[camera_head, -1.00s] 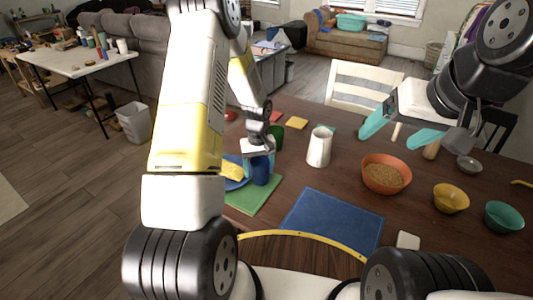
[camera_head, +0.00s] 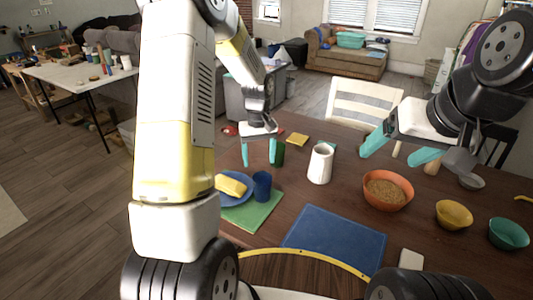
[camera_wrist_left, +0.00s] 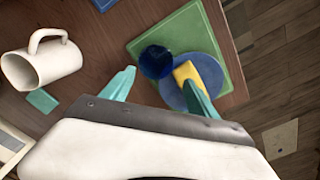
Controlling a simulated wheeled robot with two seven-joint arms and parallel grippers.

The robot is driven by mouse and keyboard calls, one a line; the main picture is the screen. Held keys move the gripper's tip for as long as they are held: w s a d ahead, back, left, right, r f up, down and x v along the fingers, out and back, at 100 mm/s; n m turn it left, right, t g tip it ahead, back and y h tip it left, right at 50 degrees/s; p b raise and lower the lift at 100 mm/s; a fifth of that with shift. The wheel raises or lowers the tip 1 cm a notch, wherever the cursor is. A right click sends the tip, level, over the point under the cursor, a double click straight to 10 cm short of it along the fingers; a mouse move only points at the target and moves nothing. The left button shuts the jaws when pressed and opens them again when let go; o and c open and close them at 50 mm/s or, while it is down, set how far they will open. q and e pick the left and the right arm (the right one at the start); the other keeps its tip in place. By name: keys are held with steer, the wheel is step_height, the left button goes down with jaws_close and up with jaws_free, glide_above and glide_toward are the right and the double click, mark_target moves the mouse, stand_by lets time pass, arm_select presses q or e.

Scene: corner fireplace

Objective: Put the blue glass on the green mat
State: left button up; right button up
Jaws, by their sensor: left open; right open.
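The blue glass (camera_head: 262,185) stands upright on the green mat (camera_head: 252,216), right beside the blue plate (camera_head: 238,197) that holds a yellow block (camera_head: 230,186). In the left wrist view the glass (camera_wrist_left: 156,62) is seen from above on the mat (camera_wrist_left: 204,38), close against the plate; I cannot tell whether they touch. My left gripper (camera_head: 259,155) is open and empty, above and behind the glass and apart from it. Its teal fingers also show in the left wrist view (camera_wrist_left: 156,82). My right gripper (camera_head: 400,152) is open and empty above the table's right side.
A white pitcher (camera_head: 320,164) stands right of the glass. An orange bowl (camera_head: 388,203), a yellow bowl (camera_head: 453,222) and a teal bowl (camera_head: 508,240) stand farther right. A blue mat (camera_head: 335,240) lies bare at the front.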

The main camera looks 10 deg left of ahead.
arm_select(q)
steer(key=s+d+r+m+t+h, duration=0.1)
steer(key=s+r+m+t, duration=0.1)
steer(key=s+r, duration=0.75)
steer(key=s+r+m+t, duration=0.2)
steer(key=s+r, duration=0.5)
steer(key=r, duration=0.5)
steer(key=s+d+r+m+t+h, duration=0.1)
steer(key=s+t, duration=0.1)
steer(key=s, duration=0.5)
steer(key=shift+s+r+m, duration=0.25)
steer(key=shift+s+m, duration=0.05)
steer(key=shift+s, duration=0.1)
steer(key=shift+d, duration=0.1)
